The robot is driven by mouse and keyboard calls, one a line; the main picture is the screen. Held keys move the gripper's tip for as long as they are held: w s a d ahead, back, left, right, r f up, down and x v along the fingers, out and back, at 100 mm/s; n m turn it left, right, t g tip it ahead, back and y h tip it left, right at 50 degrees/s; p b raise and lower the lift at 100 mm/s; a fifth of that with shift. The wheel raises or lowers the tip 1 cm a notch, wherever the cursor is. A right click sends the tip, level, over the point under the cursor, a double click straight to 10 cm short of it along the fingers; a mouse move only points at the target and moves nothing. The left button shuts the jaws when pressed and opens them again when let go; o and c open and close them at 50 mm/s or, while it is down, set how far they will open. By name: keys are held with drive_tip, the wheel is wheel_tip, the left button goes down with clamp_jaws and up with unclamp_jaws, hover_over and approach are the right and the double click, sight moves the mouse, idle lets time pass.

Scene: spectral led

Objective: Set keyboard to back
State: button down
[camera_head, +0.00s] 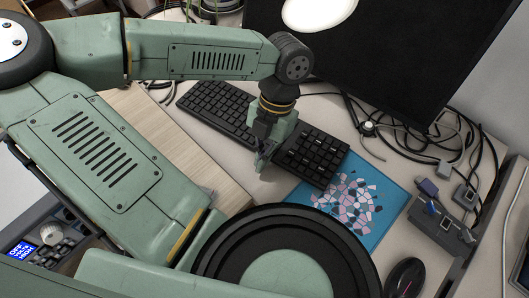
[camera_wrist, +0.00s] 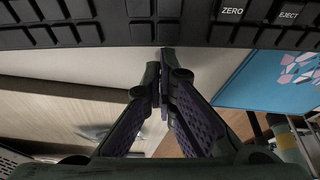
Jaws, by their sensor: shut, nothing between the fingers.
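A black keyboard (camera_head: 225,112) lies on the desk, running from below the monitor toward the front right, where its number-pad end (camera_head: 314,156) rests at the edge of a blue patterned mat. My gripper (camera_head: 262,165) stands over its near long side and hides part of its middle. In the wrist view the keyboard (camera_wrist: 90,22) fills the top edge, with keys marked ZERO and EJECT at right. My gripper (camera_wrist: 163,60) is shut and empty, its tips at the keyboard's near edge. I cannot tell whether they touch it.
The blue mat (camera_head: 385,220) lies right of the gripper, with a black mouse (camera_head: 405,278) in front. A large dark monitor (camera_head: 385,50) stands behind. Tangled cables and small boxes (camera_head: 440,225) fill the right side. A wooden board (camera_head: 175,140) lies at left.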

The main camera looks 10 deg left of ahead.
drive_tip(key=w+b, duration=0.1)
drive_tip(key=w+d+b, duration=0.1)
drive_tip(key=w, duration=0.1)
drive_tip(key=w+d+b, duration=0.1)
drive_tip(key=b, duration=0.1)
drive_tip(key=shift+w+f, duration=0.2)
drive_tip(key=shift+w, duration=0.2)
drive_tip(key=shift+w+d+r, duration=0.1)
drive_tip(key=shift+w+r, duration=0.15)
drive_tip(key=shift+w, duration=0.1)
